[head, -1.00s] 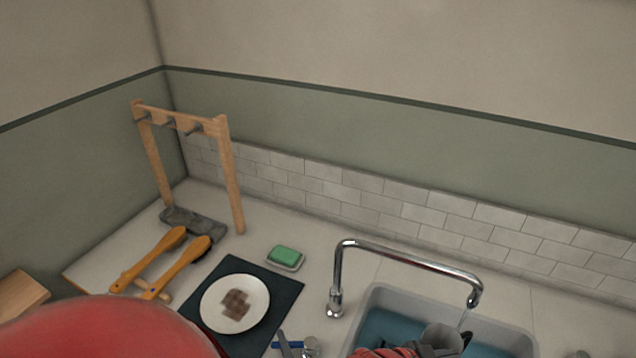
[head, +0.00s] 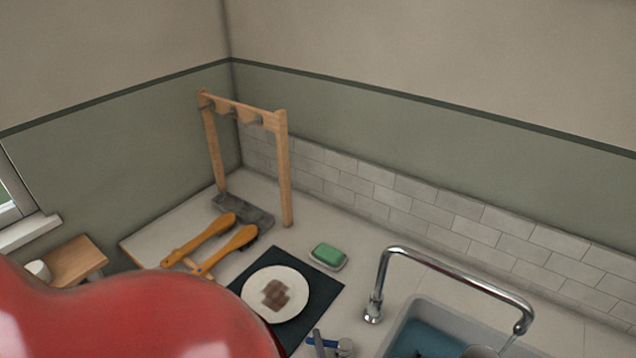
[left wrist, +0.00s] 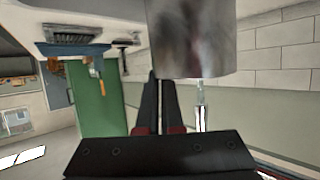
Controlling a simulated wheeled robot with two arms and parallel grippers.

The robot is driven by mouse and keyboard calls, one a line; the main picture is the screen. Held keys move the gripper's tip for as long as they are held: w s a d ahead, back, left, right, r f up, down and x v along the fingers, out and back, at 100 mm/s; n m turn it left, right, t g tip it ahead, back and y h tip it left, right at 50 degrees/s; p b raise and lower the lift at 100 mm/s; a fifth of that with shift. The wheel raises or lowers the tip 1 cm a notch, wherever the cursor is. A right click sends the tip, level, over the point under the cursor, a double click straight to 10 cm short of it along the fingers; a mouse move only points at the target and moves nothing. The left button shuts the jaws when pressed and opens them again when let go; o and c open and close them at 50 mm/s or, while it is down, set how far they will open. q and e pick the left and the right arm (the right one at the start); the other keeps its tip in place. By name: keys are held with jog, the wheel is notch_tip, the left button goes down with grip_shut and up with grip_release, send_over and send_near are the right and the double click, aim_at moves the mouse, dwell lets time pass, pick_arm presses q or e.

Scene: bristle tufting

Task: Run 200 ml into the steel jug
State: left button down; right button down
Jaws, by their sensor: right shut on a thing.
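The chrome tap (head: 455,272) arches over the sink, and a thin stream falls from its spout. The steel jug (head: 482,352) is under the spout, cut off by the bottom edge. In the left wrist view the jug (left wrist: 195,40) is close, at the tips of my left gripper (left wrist: 157,78). Those fingers are close together at its edge; the handle and the water level inside are hidden. At the blue tap lever (head: 328,343) my right gripper (head: 319,345) shows only as a grey strip at the bottom edge, shut on the lever.
The sink (head: 408,318) holds bluish water. Left of it are a dark mat (head: 324,297) with a white plate (head: 290,310), a green sponge (head: 328,254), two orange-handled brushes (head: 205,240) and a wooden rack (head: 284,180). My red arm covers the lower left.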

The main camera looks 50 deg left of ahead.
dwell(0.9)
jog(key=shift+s+d+n+g+y, duration=0.2)
jog(key=shift+d+n+g+y, duration=0.1)
jog(key=shift+n+g, duration=0.25)
jog(key=shift+s+d+n+g+y, duration=0.15)
jog(key=shift+s+n+g+y, duration=0.2)
jog(key=shift+g, duration=0.45)
jog(key=shift+s+d+n+g+y, duration=0.1)
jog(key=shift+d+n+g+y, duration=0.15)
jog(key=shift+n+g, duration=0.35)
jog(key=c, duration=0.8)
grip_release()
jog(key=v, duration=1.2)
jog(key=shift+w, duration=0.1)
jog(key=shift+c, duration=0.3)
